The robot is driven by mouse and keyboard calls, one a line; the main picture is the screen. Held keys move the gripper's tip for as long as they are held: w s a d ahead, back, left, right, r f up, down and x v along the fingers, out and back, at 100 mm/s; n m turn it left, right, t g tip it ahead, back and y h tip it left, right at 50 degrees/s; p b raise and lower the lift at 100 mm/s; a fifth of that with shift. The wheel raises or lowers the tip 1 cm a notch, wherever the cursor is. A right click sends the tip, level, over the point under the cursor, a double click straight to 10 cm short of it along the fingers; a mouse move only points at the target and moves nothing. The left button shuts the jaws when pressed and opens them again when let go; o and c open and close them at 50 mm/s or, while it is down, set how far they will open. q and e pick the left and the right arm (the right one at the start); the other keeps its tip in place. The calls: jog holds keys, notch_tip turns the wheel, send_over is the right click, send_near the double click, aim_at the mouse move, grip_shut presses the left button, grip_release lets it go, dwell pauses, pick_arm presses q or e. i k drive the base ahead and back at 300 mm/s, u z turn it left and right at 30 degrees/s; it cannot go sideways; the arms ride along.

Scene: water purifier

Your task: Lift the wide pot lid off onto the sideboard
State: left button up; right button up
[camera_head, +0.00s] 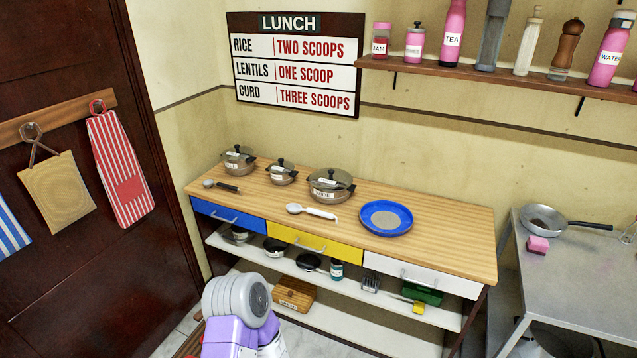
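The wide pot (321,194) stands on the wooden-topped sideboard (455,250), the widest of three pots in a row and nearest the middle. Neither of my grippers shows in the head view. Only a purple and white part of my arm is in view at the bottom, in front of the sideboard.
Two smaller lidded pots, a left one (238,163) and a middle one (281,177), stand left of the wide pot. A dark ladle (222,186), a white spoon (312,211) and a blue plate (371,222) lie on the top. A shelf (470,72) of bottles hangs above.

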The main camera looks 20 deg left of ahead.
aim_at(329, 179)
jog(key=u, duration=0.4)
jog(key=k, duration=0.5)
jog(key=u, duration=0.95)
jog(key=i, duration=1.5)
jog(key=z, duration=1.2)
jog(key=i, duration=0.8)
jog(key=z, duration=0.7)
